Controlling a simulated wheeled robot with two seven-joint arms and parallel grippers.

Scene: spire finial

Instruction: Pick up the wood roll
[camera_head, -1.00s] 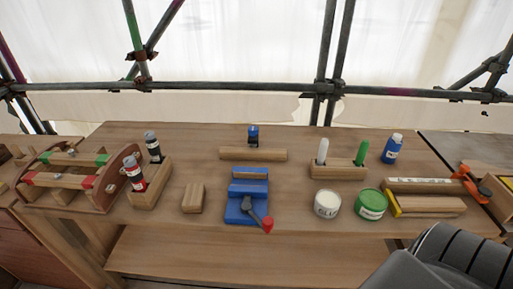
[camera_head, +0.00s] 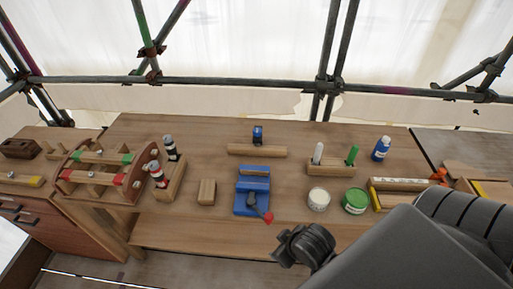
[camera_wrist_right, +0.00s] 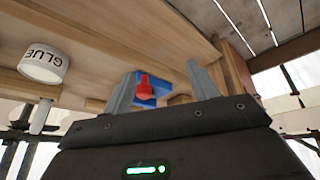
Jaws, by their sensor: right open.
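A long light-brown wooden piece (camera_head: 257,150), which looks like the wood roll, lies left to right on the bench behind the blue vise (camera_head: 252,200). I cannot tell if it is fully round. In the right wrist view my right gripper (camera_wrist_right: 163,84) is open, with nothing between its fingers. The vise's red-tipped handle (camera_wrist_right: 145,88) shows beyond the fingers there. In the head view my right arm comes in from the lower right, in front of the bench, well short of the wooden piece. My left gripper is not in view.
A white glue tub (camera_head: 318,199) and a green tub (camera_head: 355,200) stand right of the vise. A small wood block (camera_head: 206,192) is left of it. A marker holder (camera_head: 333,163) and a blue bottle (camera_head: 381,148) stand behind the tubs. Scaffold poles cross behind the bench.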

